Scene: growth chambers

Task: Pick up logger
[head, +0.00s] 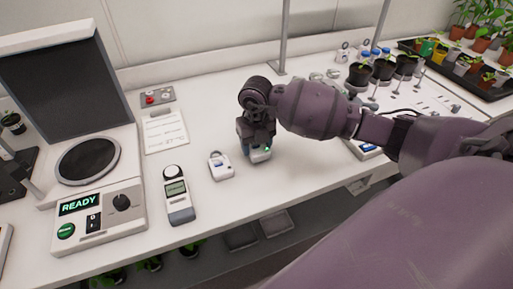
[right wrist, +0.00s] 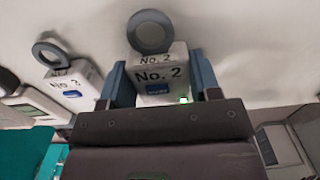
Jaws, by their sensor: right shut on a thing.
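My right gripper (head: 256,140) is over the bench and shut on a white logger (head: 261,156). In the right wrist view the two blue-grey fingers of the gripper (right wrist: 160,78) press on both sides of this logger (right wrist: 153,87). It carries the label "No. 2", a blue patch, a small green light and a grey ring at its top. I cannot tell whether it is clear of the bench. A second white logger (head: 221,166) with a ring stands to its left, and it also shows in the right wrist view (right wrist: 74,84). My left gripper is out of view.
A handheld meter (head: 178,196) lies left of the loggers. A machine reading "READY" (head: 99,209) and a paper sheet (head: 166,132) are further left. Potted seedlings (head: 384,68) stand at the back right, with a plant tray (head: 464,72) beyond. The bench's front edge is near.

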